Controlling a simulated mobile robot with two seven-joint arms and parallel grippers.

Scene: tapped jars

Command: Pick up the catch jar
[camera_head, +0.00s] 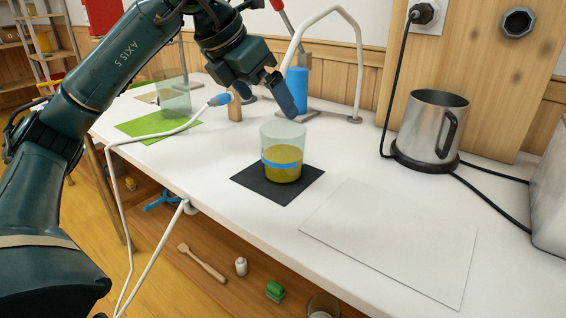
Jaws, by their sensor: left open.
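A clear jar holding yellow liquid (283,167), with a blue band around it, stands upright on a dark square mat (250,182) in the middle of the white table. It looks like the catch jar. My left gripper (268,104) is open and empty, above and behind the jar as seen here, apart from it. One finger shows clearly; the other is mostly hidden. My right gripper is out of view. Another clear vessel (174,92) stands further back on the left, near a green mat (160,125).
A white hose with a blue end (218,99) crosses the table's left side. A blue cylinder (297,88) and a white bent pipe (357,70) stand behind the jar. A metal kettle (428,125) is at right. A pale flat sheet (395,240) lies clear in front.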

